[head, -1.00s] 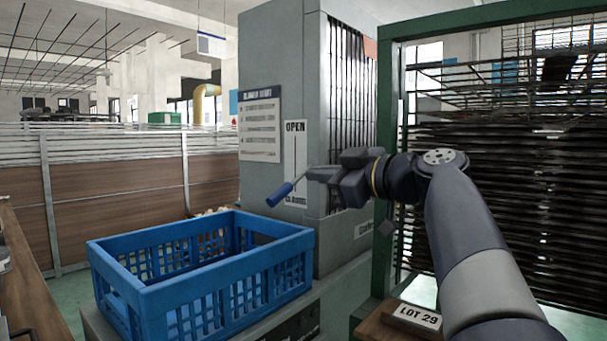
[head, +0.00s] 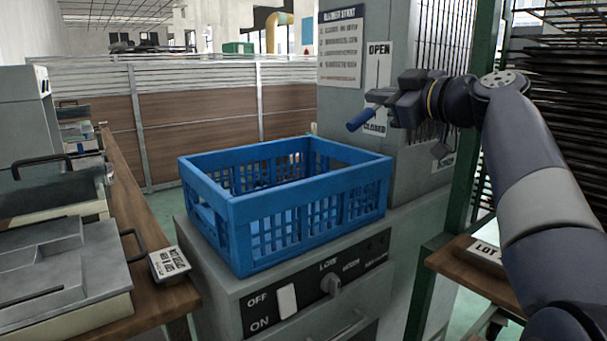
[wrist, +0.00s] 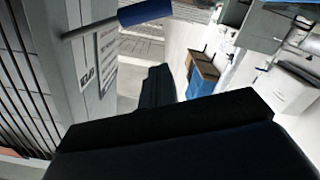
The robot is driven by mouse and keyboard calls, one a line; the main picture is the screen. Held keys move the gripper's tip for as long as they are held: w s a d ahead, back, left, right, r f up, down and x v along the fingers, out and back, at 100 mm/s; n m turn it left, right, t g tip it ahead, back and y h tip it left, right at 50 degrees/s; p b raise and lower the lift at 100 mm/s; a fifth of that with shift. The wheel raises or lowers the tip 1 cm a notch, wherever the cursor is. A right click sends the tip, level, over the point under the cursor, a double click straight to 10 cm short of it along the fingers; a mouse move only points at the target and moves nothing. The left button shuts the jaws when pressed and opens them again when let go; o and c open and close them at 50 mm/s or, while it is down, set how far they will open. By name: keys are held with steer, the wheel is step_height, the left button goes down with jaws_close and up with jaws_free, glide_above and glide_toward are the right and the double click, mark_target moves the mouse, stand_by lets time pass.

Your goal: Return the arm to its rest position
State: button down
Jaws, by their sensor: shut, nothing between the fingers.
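My gripper (head: 385,98) is shut and empty at the end of my arm, in front of the grey cabinet (head: 412,165). Its dark fingers (wrist: 158,86) also show in the wrist view. A lever with a blue handle (head: 361,118) sticks out beside the fingertips, low on the OPEN/CLOSED plate (head: 378,62), near the CLOSED end. The lever's blue handle also shows at the top of the wrist view (wrist: 146,12). I cannot tell whether the fingers touch the lever. My arm reaches in from the right, bent at the elbow.
A green-framed rack (head: 484,120) stands close to my arm at right, above a wooden surface with a LOT sign (head: 485,255). Grey trays (head: 62,262) sit on the left bench.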

steer(key=w+r+m+p, duration=0.1)
steer(key=m+p, duration=0.1)
steer(key=p, duration=0.3)
steer(key=w+r+m+p, duration=0.1)
steer(key=w+m+p, duration=0.1)
steer(key=p, duration=0.4)
steer(key=w+a+r+m+p, duration=0.1)
steer(key=p, duration=0.4)
steer(key=shift+w+r+m, duration=0.1)
steer(key=shift+w+m, duration=0.05)
steer(key=shift+m, duration=0.25)
steer(key=shift+p, duration=0.45)
